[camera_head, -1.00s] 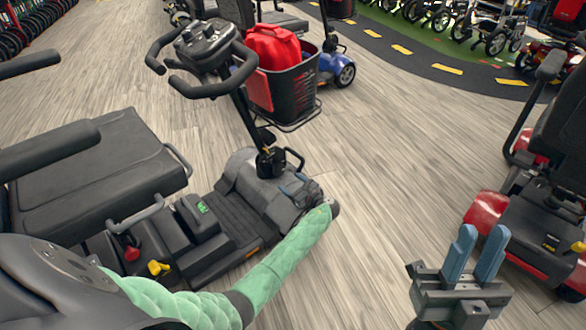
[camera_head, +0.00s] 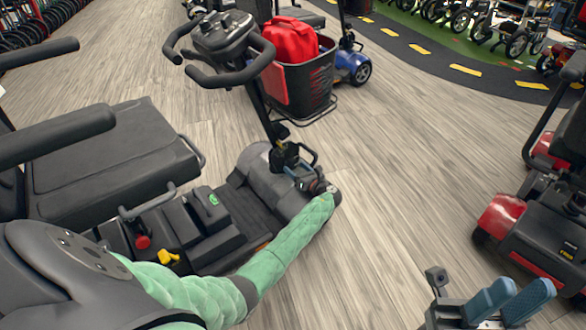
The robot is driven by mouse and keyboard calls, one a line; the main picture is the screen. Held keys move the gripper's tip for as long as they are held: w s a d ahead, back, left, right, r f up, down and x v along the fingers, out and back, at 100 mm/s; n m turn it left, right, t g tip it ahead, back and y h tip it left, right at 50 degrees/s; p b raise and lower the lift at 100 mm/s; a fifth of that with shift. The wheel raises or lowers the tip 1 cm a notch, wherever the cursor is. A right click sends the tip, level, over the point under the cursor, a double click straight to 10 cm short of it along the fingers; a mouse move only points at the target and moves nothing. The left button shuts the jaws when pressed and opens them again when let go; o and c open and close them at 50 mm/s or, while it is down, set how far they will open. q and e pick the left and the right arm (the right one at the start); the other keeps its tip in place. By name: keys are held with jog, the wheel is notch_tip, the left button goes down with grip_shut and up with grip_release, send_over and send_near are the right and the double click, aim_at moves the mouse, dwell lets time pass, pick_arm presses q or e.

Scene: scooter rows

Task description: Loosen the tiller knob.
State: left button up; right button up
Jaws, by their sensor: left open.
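The dark scooter's tiller (camera_head: 262,108) rises from its front deck to black handlebars (camera_head: 222,45). A black clamp-like joint (camera_head: 283,156) is at the tiller's foot, with a small black loop beside it. I cannot make out the tiller knob clearly there. My left arm, in a green padded sleeve, reaches across the deck.
The scooter's black seat (camera_head: 105,150) and armrests are at the left. A black basket with a red bag (camera_head: 290,42) is in front of the tiller. A red scooter (camera_head: 505,215) stands at the right edge. Bare wood floor (camera_head: 400,170) lies between the scooters.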

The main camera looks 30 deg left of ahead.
pick_arm(q)
jog(key=shift+b+x, duration=0.3)
jog(key=shift+x, duration=1.2)
jog(key=c, duration=1)
